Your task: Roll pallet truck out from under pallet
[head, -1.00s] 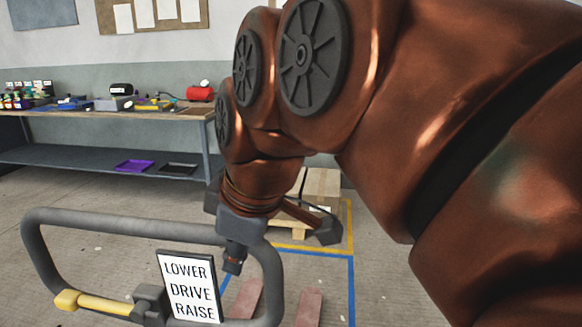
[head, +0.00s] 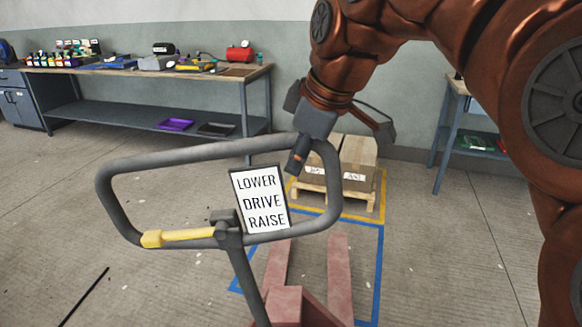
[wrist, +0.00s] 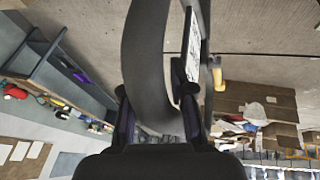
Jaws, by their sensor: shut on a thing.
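The pallet truck's grey handle loop (head: 110,185) fills the middle of the head view, with a LOWER/DRIVE/RAISE sign (head: 260,202) and a yellow lever (head: 185,234). My gripper (head: 297,160) is shut on the loop's upper right corner. In the wrist view its fingers (wrist: 158,112) sit either side of the grey tube (wrist: 150,50). The truck's red forks (head: 340,270) point at the wooden pallet (head: 335,200), which carries cardboard boxes (head: 357,160). The fork tips show on bare floor, a gap short of the pallet. The truck's lower body is partly cut off.
The pallet stands inside yellow floor lines (head: 382,185); blue lines (head: 380,260) frame the forks. A long workbench (head: 150,75) stands at the back left, another bench (head: 452,120) at the right. A dark rod (head: 85,295) lies on the left floor. Open floor lies left and right.

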